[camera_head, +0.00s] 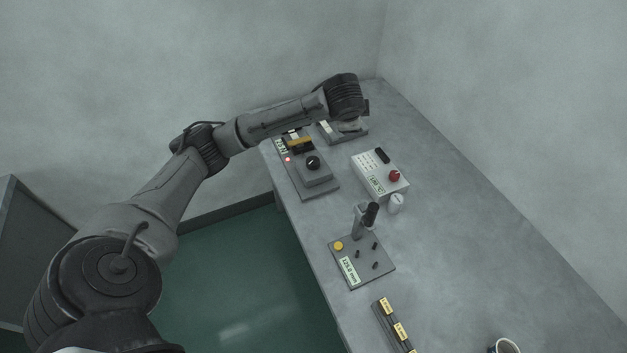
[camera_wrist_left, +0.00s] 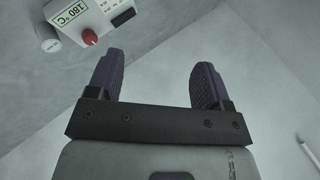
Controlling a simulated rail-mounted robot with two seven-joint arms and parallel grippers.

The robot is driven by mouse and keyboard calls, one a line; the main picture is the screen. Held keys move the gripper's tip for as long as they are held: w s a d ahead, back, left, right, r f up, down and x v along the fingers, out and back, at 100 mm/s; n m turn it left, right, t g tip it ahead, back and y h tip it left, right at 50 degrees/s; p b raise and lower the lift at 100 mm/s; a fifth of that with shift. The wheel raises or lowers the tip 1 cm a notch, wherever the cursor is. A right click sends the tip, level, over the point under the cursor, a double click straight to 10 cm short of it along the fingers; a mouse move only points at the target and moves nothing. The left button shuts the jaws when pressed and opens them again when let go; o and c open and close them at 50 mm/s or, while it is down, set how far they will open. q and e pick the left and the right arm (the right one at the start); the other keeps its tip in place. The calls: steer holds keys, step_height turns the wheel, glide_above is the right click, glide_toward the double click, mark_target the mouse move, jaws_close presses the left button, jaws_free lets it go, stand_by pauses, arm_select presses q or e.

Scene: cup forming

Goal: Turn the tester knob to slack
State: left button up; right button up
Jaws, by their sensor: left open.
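The likely tester is a grey unit (camera_head: 322,189) at the left edge of the bench in the head view. It carries a round black knob (camera_head: 313,162) with a pale mark, a small display, a red light and a yellow-and-black piece. The knob's setting is too small to read. My left arm reaches over the back of the bench, beyond this knob. In the left wrist view my left gripper (camera_wrist_left: 158,66) is open, with nothing between its fingers. The black knob does not show in the wrist view. My right gripper is out of view.
A white box (camera_head: 378,171) reading 180 °C has a red knob (camera_head: 394,175), with a white cylinder (camera_head: 397,203) beside it. A 125.0 mm unit (camera_head: 348,277) stands nearer, then a yellow-labelled dark strip (camera_head: 392,325) and a cup (camera_head: 504,347). The bench's right side is clear.

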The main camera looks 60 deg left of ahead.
mark_target(313, 160)
arm_select(q)
steer(key=s+a+f+m+g+h, duration=0.1)
steer(key=s+a+f+g, duration=0.15)
steer(key=a, duration=0.25)
steer(key=s+a+f+g+h, duration=0.1)
steer(key=a+f+g, duration=0.1)
steer(key=a+f, duration=0.15)
steer(key=f+m+h+b, duration=0.1)
steer(key=f+m, duration=0.1)
steer(key=f, duration=0.3)
steer(key=s+f+m+g+h+b, duration=0.1)
steer(key=f+m, duration=0.1)
steer(key=f, duration=0.3)
steer(key=s+f+m+h+b, duration=0.1)
steer(key=f+m, duration=0.1)
steer(key=f, duration=0.4)
steer(key=shift+s+g, duration=0.2)
steer(key=shift+g, duration=0.05)
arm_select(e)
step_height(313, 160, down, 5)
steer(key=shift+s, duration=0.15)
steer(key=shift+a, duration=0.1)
